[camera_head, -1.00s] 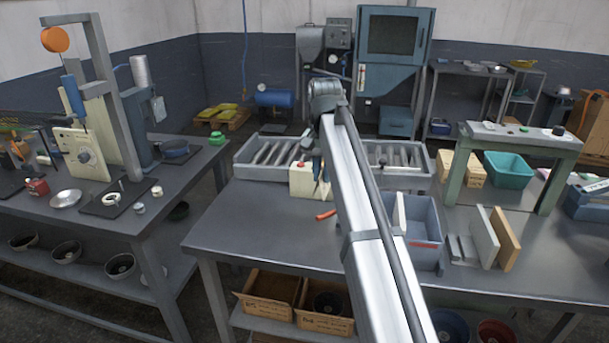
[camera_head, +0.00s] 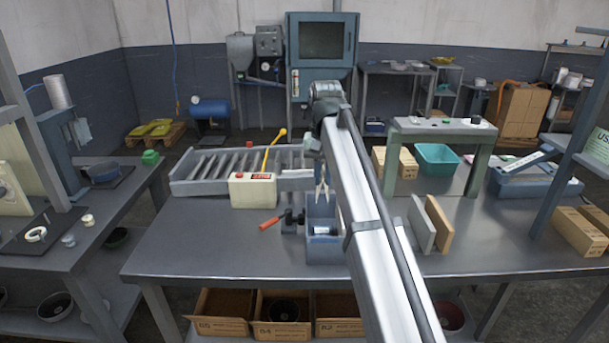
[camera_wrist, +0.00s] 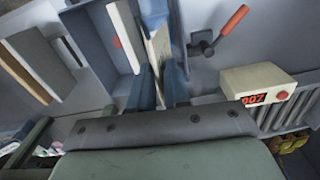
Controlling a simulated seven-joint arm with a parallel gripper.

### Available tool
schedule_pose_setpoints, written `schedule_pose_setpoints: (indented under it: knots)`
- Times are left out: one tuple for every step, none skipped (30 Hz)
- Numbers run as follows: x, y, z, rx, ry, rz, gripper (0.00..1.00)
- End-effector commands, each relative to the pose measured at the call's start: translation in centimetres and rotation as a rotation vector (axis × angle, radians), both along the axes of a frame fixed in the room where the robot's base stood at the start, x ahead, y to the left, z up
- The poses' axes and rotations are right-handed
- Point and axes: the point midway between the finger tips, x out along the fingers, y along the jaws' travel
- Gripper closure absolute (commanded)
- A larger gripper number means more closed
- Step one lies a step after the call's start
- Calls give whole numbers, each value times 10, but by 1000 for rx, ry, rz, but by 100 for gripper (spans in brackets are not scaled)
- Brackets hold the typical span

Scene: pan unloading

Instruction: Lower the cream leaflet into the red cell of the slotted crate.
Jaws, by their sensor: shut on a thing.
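My gripper (camera_head: 322,176) hangs over the slotted crate (camera_head: 323,257), a blue-grey open box on the bench. In the wrist view, my gripper (camera_wrist: 158,75) has its two blue fingers shut on the thin cream leaflet (camera_wrist: 160,45). The leaflet is held on edge and its far end points toward the crate. It also shows as a pale sliver under the fingers in the head view (camera_head: 321,196). A second pale panel (camera_wrist: 124,38) stands beside it in the wrist view. A small red patch (camera_wrist: 115,42) shows at the crate there. My arm hides the crate's right part in the head view.
A red-handled clamp (camera_head: 284,220) sits just left of the crate. A cream control box (camera_head: 253,190) stands behind it. Grey (camera_head: 421,225) and tan (camera_head: 438,226) boards stand upright to the right. The bench front left is clear.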

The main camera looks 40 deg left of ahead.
Motion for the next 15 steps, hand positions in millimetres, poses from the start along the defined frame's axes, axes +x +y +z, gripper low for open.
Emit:
schedule_pose_setpoints:
  knots:
    - [6,-6,-1,0,0,-2,100]
    - [10,-9,-2,0,0,-3,100]
    - [15,-13,-2,0,0,-3,100]
    - [19,-16,-3,0,0,-2,100]
    - [22,-19,-4,0,0,-2,100]
    - [27,-23,-4,0,0,-3,100]
    - [31,-26,-5,0,0,-3,100]
    - [35,-30,-6,0,0,-3,100]
    - [40,-34,-6,0,0,-2,100]
    - [43,-37,-7,0,0,-2,100]
    - [46,-40,-8,0,0,-2,100]
    - [51,-44,-9,0,0,-3,100]
    - [55,-46,-10,0,0,-3,100]
    - [58,-49,-10,0,0,-2,100]
    - [62,-52,-11,1,-1,-2,100]
